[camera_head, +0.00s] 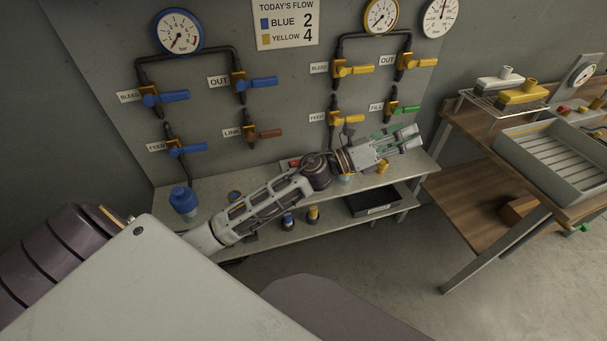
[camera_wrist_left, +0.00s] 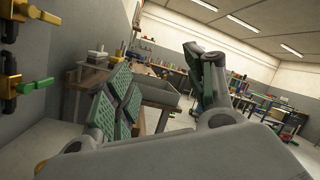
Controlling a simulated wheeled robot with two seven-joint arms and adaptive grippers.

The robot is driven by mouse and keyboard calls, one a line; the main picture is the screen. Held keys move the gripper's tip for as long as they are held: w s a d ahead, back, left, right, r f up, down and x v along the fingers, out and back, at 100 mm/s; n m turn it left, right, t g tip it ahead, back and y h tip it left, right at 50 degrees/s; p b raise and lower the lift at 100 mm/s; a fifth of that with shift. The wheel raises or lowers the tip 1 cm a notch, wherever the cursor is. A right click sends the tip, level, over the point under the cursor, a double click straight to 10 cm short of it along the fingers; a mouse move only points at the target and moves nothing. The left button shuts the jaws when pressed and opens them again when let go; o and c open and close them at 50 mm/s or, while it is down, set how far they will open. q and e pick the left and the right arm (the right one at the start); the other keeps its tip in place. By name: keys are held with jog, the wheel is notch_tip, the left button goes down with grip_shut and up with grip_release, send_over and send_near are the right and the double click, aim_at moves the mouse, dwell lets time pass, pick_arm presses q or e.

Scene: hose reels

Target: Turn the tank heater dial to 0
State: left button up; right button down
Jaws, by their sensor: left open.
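A pale unit with a round dial (camera_head: 583,74) stands at the back of the wooden bench, at the right edge of the head view. It may be the tank heater dial, but its marks are too small to read and I cannot tell its setting. My left gripper (camera_head: 411,138) is open and empty, in front of the wall panel and above the grey shelf, pointing right. It is well to the left of the dial, with a wide gap between. In the left wrist view its two fingers (camera_wrist_left: 162,88) stand apart with nothing between them. My right gripper is not in view.
The green-handled valve (camera_head: 404,109) is close behind my left gripper, with yellow valves (camera_head: 347,118) nearby. The wooden bench (camera_head: 480,205) holds a grey tray (camera_head: 507,143) and a wire rack with two brushes (camera_head: 523,94). Floor is clear between shelf and bench.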

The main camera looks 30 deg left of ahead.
pick_arm(q)
jog(key=s+f+m+g+y, duration=0.2)
jog(key=f+m+g, duration=0.4)
jog(key=m, duration=0.5)
jog(key=s+f+m+g+y, duration=0.1)
jog(key=s+f+m+g, duration=0.15)
jog(key=m+g, duration=0.7)
jog(key=w+a+f+m+y, duration=0.1)
jog(key=a+m+y, duration=0.6)
jog(key=a, duration=1.8)
jog(key=f+y, duration=0.1)
jog(key=y, duration=0.4)
jog(key=shift+a, duration=0.3)
jog(key=shift+f, duration=0.1)
